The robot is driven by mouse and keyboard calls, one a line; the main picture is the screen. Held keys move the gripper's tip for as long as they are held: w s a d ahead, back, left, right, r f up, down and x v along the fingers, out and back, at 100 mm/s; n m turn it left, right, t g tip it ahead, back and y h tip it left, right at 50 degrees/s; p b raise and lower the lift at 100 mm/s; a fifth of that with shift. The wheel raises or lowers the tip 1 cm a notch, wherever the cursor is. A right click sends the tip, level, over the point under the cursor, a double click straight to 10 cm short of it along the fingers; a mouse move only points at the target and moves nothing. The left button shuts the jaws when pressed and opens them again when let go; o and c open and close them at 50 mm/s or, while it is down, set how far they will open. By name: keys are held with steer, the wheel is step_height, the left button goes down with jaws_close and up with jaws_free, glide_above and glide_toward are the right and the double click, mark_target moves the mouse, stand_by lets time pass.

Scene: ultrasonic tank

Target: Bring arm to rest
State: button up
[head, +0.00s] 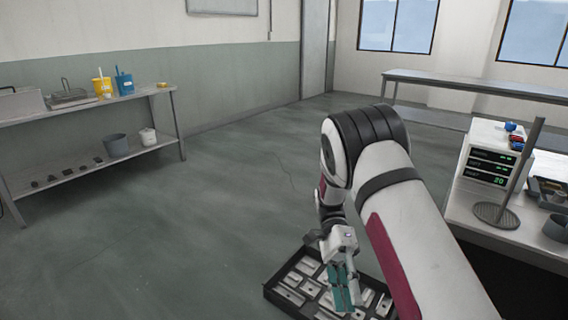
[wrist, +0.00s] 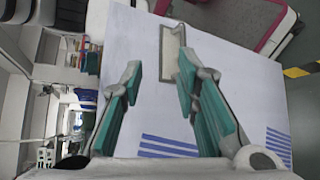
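My arm fills the right half of the head view, folded at a black joint. My gripper (head: 342,298) hangs down from it with teal finger pads, in front of a black tray of metal parts. In the wrist view my gripper (wrist: 160,66) has its two teal fingers well apart, with nothing held between them. A small grey-beige rectangular piece with a darker edge (wrist: 170,50) lies on a white surface (wrist: 240,75) beyond the fingertips.
The black tray (head: 276,292) is at the bottom of the head view. A left shelf table (head: 30,113) holds a yellow container (head: 102,86) and a blue one (head: 124,83). At right, a white bench (head: 480,210) bears a display unit (head: 490,160) and a stand (head: 497,215). The mid-left floor is clear.

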steer(key=s+d+r+n+t+y, duration=0.1)
steer(key=s+d+r+n+t, duration=0.2)
steer(key=r, duration=0.5)
steer(key=s+r+n+t, duration=0.35)
steer(key=s+r, duration=0.25)
steer(key=r, duration=0.3)
steer(key=s+d+n+t, duration=0.3)
steer(key=s+n+t, duration=0.5)
steer(key=s, duration=0.7)
step_height(320, 180, up, 20)
steer(key=t+p, duration=0.4)
steer(key=p, duration=1.4)
steer(key=shift+w+m, duration=0.2)
steer(key=shift+m, duration=0.25)
